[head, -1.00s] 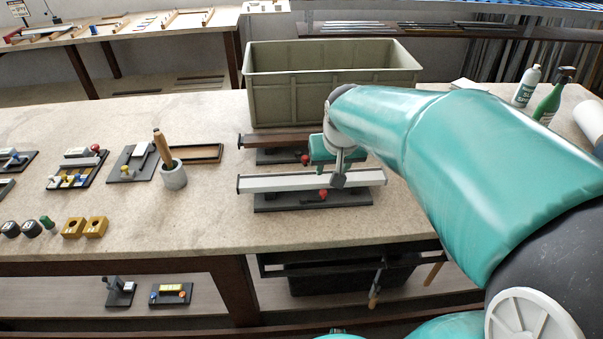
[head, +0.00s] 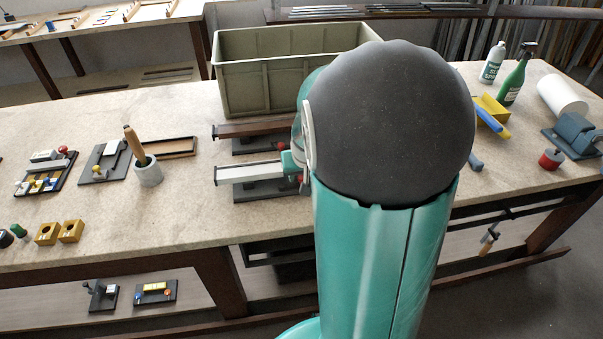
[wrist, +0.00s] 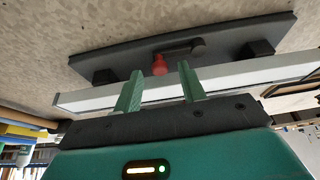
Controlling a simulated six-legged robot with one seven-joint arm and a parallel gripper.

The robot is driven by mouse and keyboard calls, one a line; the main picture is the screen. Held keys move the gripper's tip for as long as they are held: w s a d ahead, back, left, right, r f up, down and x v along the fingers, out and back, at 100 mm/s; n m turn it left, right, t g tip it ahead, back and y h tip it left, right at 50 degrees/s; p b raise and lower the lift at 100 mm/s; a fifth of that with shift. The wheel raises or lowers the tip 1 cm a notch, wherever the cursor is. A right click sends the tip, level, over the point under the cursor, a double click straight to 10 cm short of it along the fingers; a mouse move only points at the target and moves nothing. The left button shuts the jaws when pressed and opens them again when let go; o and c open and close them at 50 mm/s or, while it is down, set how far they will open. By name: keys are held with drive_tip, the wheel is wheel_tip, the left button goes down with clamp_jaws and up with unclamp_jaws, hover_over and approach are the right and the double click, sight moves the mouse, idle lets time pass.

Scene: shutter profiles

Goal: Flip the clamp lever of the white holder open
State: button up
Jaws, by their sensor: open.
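The white holder (head: 250,173) lies on the bench in front of the green bin, with a white profile on a dark base. In the wrist view its white profile (wrist: 235,80) runs across below the dark base plate (wrist: 225,38). The clamp lever (wrist: 180,48) is a dark arm lying along the base, with a red knob (wrist: 159,65) at its left end. My gripper (wrist: 160,72) is open and empty. The knob appears between its two green fingertips; I cannot tell whether they are level with it. In the head view my arm hides the holder's right part and most of the gripper.
A brown holder (head: 255,128) with a red knob lies just behind the white one. The green bin (head: 285,75) stands behind both. A grey cup (head: 148,172) with a wooden-handled tool stands to the left. The bench front between cup and holder is clear.

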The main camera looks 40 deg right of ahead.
drive_tip(key=shift+f, duration=0.25)
drive_tip(key=shift+w, duration=0.1)
clamp_jaws()
